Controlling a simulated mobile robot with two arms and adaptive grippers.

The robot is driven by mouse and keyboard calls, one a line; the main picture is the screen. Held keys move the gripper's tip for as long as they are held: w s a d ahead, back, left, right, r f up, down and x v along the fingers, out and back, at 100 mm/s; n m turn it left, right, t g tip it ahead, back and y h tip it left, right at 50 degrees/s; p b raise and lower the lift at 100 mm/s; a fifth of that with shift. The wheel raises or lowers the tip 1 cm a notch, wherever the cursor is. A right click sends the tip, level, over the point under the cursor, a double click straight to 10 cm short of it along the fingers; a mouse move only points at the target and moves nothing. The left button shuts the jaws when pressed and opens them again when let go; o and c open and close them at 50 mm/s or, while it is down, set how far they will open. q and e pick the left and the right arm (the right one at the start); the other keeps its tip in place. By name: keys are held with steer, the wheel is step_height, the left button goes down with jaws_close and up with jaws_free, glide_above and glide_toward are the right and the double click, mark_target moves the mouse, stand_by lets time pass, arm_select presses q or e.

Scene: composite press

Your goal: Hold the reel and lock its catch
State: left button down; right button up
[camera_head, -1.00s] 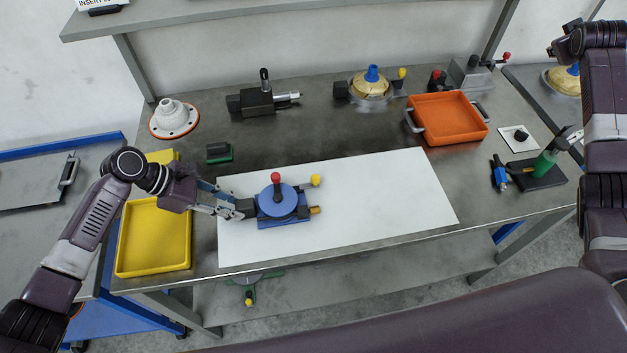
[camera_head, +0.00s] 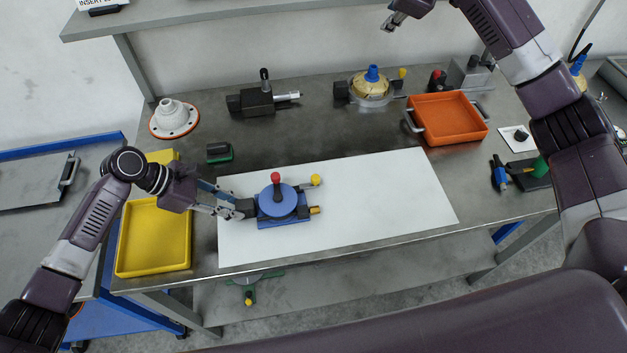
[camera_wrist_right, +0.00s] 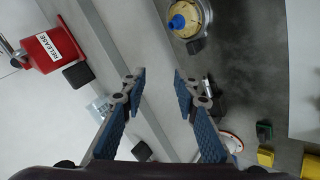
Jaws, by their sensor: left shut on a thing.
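The reel (camera_head: 279,202) is a blue disc on a blue base, lying on the white mat in the head view. A red knob (camera_head: 276,178) stands up at its back edge. A yellow-knobbed lever (camera_head: 315,180) is at its back right and a brass-coloured pin (camera_head: 315,210) at its right; I cannot tell which is the catch or whether it is locked. My left gripper (camera_head: 243,209) is shut on the reel's dark left end. My right gripper (camera_head: 391,22) is high above the back of the bench, far from the reel. In the right wrist view (camera_wrist_right: 158,78) it is open and empty.
A yellow tray (camera_head: 121,238) lies left of the white mat (camera_head: 400,200), an orange tray (camera_head: 447,137) at the back right. A black fixture (camera_head: 257,102) and a yellow-domed device (camera_head: 370,86) stand behind. The mat's right half is clear.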

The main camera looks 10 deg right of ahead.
steer(key=s+a+f+n+g+y, duration=0.15)
steer(key=s+a+f+g, duration=0.35)
steer(key=a+f, duration=0.7)
steer(key=n+g, duration=0.1)
steer(key=g, duration=0.3)
glide_above(315, 177)
steer(key=shift+h, duration=0.45)
step_height(315, 177, down, 11)
steer(key=shift+w+f, duration=0.1)
steer(key=shift+f, duration=3.5)
jaws_close()
